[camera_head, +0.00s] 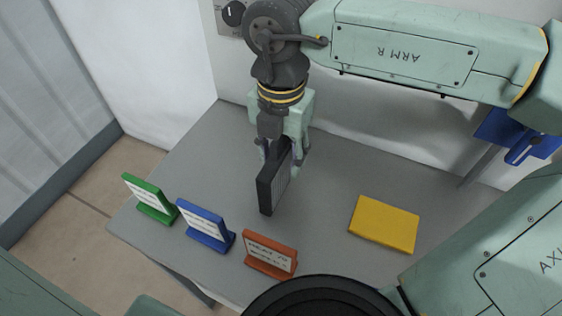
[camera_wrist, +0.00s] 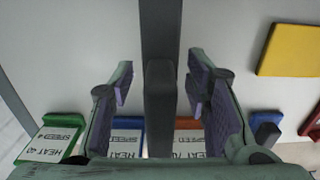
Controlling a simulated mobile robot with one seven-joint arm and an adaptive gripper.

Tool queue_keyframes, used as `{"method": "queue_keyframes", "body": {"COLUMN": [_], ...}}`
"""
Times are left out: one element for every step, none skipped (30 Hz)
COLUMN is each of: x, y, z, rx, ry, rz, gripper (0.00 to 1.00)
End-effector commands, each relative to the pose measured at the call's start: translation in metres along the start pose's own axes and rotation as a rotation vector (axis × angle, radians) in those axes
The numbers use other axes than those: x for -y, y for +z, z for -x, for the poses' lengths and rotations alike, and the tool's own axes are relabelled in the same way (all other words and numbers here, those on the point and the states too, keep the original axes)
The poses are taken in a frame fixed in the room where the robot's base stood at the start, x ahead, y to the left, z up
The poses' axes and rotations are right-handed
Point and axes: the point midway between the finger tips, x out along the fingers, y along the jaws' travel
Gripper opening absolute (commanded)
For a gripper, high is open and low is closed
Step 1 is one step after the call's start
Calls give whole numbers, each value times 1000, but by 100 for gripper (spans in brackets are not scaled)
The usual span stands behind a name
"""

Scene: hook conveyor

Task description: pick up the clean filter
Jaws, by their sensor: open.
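The filter (camera_head: 274,187) is a thin panel with a dark frame and a lighter grey face. It stands upright on edge on the grey table in the head view. My gripper (camera_head: 283,152) is above it, pointing down, with its fingers around the filter's upper part. In the wrist view the filter's dark top edge (camera_wrist: 160,105) lies between the two fingers of my gripper (camera_wrist: 160,82), with a visible gap on each side. The gripper is open. Whether the filter is clean cannot be told from its look.
Green (camera_head: 150,198), blue (camera_head: 206,225) and orange (camera_head: 269,254) sign holders stand along the table's (camera_head: 190,160) near left edge. A flat yellow block (camera_head: 384,224) lies to the right. A wall (camera_head: 380,120) rises behind. The table between filter and yellow block is clear.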

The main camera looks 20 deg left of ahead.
Motion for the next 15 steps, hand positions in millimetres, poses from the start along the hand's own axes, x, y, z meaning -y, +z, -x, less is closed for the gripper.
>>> {"method": "queue_keyframes", "body": {"x": [0,0,0,0,0,0,0,0,0,0,0,0,0,0,0], "y": [0,0,0,0,0,0,0,0,0,0,0,0,0,0,0], "z": [0,0,0,0,0,0,0,0,0,0,0,0,0,0,0], "rx": [0,0,0,0,0,0,0,0,0,0,0,0,0,0,0], "ry": [0,0,0,0,0,0,0,0,0,0,0,0,0,0,0], "rz": [0,0,0,0,0,0,0,0,0,0,0,0,0,0,0], "gripper": [43,43,43,43,43,41,39,37,34,32,30,27,25,23,21]}}
